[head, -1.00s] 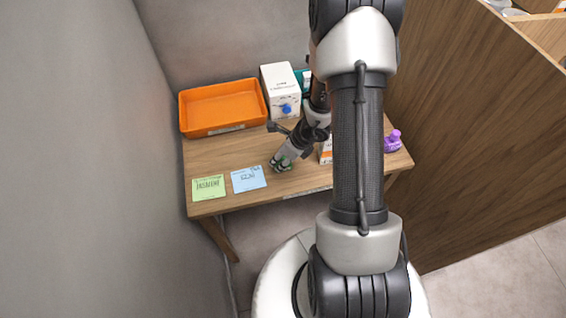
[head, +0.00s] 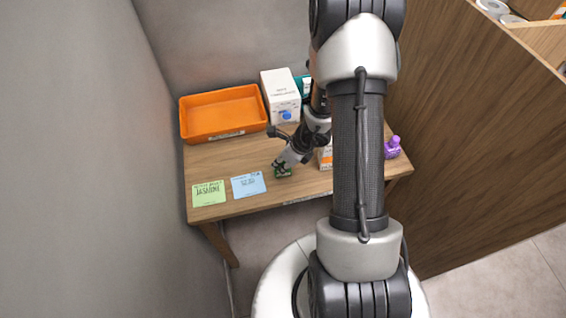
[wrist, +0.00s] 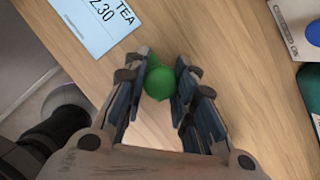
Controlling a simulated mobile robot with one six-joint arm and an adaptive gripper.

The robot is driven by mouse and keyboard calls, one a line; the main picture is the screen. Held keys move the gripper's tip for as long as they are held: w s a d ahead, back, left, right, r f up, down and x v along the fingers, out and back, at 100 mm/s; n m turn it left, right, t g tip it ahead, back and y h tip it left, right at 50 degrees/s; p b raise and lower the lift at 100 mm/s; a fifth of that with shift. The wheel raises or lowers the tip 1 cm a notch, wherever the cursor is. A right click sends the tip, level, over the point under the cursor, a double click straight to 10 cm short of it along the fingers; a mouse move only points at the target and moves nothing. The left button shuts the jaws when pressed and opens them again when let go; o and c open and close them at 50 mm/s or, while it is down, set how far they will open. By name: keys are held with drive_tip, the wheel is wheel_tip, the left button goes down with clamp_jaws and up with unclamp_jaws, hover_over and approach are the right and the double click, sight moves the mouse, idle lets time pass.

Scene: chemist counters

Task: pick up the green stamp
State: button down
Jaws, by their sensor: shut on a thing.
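The green stamp (head: 283,173) is at the tip of my gripper (head: 284,164), near the front middle of the wooden table. In the wrist view, the stamp's rounded green top (wrist: 160,82) sits between the two fingertips of my gripper (wrist: 160,78), which are closed on it from both sides. The lower part of the stamp is hidden by its top and the fingers. I cannot tell whether it is touching the table or just above it.
A pale blue card (head: 249,187) and a green card (head: 208,194) lie left of my gripper. An orange tray (head: 222,134) and a white box with a blue knob (head: 280,84) stand behind. A purple bottle (head: 392,149) is at the right, near a wooden partition (head: 470,150).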

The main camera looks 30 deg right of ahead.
wheel_tip(320, 180, up, 20)
drive_tip(key=p, duration=1.1)
drive_tip(key=shift+f+p, duration=0.25)
drive_tip(key=shift+p, duration=0.15)
